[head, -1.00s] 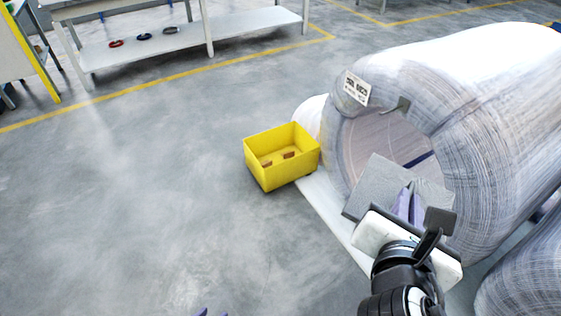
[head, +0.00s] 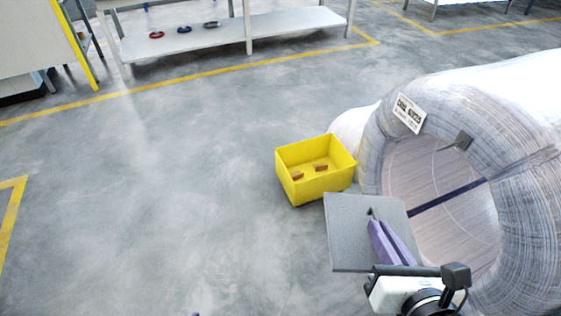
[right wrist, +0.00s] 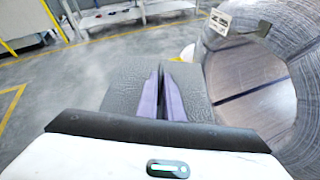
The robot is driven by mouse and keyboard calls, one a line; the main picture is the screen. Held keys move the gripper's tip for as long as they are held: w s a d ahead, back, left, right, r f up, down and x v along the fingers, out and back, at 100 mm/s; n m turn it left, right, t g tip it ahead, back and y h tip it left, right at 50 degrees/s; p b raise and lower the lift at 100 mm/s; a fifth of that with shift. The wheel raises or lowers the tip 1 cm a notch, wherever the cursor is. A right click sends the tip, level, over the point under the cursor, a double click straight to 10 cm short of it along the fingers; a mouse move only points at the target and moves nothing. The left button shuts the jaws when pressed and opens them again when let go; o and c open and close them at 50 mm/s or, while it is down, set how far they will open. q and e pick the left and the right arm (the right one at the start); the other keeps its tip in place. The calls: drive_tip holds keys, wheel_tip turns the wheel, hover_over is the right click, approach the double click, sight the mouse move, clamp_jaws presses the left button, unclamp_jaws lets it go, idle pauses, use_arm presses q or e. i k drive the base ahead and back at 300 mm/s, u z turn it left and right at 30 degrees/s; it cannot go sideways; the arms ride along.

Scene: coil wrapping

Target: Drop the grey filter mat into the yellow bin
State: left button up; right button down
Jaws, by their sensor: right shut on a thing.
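The grey filter mat (head: 352,232) is a flat square pad held by my right gripper (head: 374,218), whose purple fingers are shut on it. In the head view the mat is in front of the yellow bin (head: 296,190), nearer to me and a little to the right. The bin stands on the floor, open at the top, with small brown pieces inside. The mat also shows in the right wrist view (right wrist: 122,90), on both sides of the purple fingers.
A large wrapped coil (head: 385,165) with a white label (head: 409,113) lies to the right of the bin, its hollow core facing me. A shelf table (head: 235,35) with several small rings stands at the back. The floor left of the bin is clear.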

sight(311, 173)
drive_tip(key=u, duration=0.35)
drive_tip(key=i, duration=1.9)
drive_tip(key=z, duration=0.95)
drive_tip(key=i, duration=0.6)
drive_tip(key=z, duration=0.3)
